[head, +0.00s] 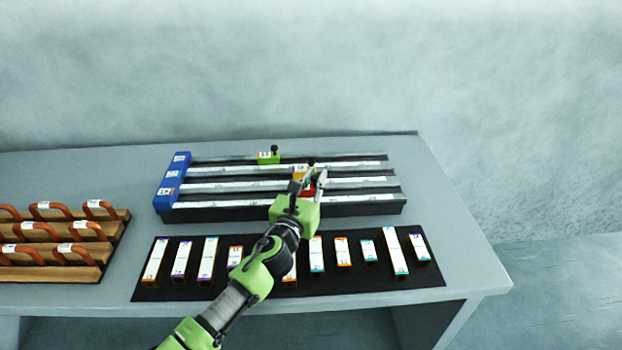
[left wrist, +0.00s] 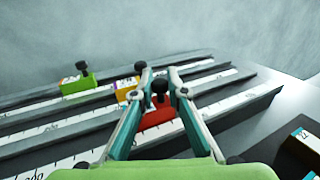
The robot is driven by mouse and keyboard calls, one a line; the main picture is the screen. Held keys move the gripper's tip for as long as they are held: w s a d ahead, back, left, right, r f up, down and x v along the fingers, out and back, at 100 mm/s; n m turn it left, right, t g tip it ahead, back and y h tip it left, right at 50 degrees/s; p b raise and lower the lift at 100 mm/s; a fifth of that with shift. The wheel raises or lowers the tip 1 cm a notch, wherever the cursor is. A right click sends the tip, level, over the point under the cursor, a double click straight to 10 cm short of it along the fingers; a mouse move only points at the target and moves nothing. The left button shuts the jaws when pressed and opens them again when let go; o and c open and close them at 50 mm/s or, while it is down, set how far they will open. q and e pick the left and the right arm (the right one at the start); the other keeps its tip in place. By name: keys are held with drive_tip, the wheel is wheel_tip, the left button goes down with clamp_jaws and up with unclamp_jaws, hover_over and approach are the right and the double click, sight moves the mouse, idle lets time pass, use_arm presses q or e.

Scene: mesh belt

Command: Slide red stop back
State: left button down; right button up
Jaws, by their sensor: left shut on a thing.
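The red stop (head: 308,191) sits on one of the front rails of the slotted rack (head: 230,206), right of the rack's middle. In the left wrist view the red stop (left wrist: 158,117) shows as a red block with a black knob on top, between the fingers. My left gripper (head: 309,175) reaches over it from the front and is shut on it; in the left wrist view its fingers (left wrist: 160,76) stand on both sides of the knob. My right gripper is not in view.
A green stop (head: 268,158) and an orange-yellow stop (head: 299,171) sit on rails farther back. A blue end block (head: 171,185) bounds the rack's left end. A black mat (head: 150,292) with several labelled blocks lies in front. A wooden rack (head: 85,272) with orange handles stands left.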

use_arm(q)
drive_tip(key=c, duration=2)
unclamp_jaws()
drive_tip(key=shift+s+d, duration=0.1)
drive_tip(key=shift+d, duration=0.05)
drive_tip(key=shift+a, duration=0.25)
drive_tip(key=shift+s+a, duration=0.1)
drive_tip(key=shift+a, duration=0.05)
drive_tip(key=v, duration=1.1)
drive_tip(key=shift+s, duration=0.4)
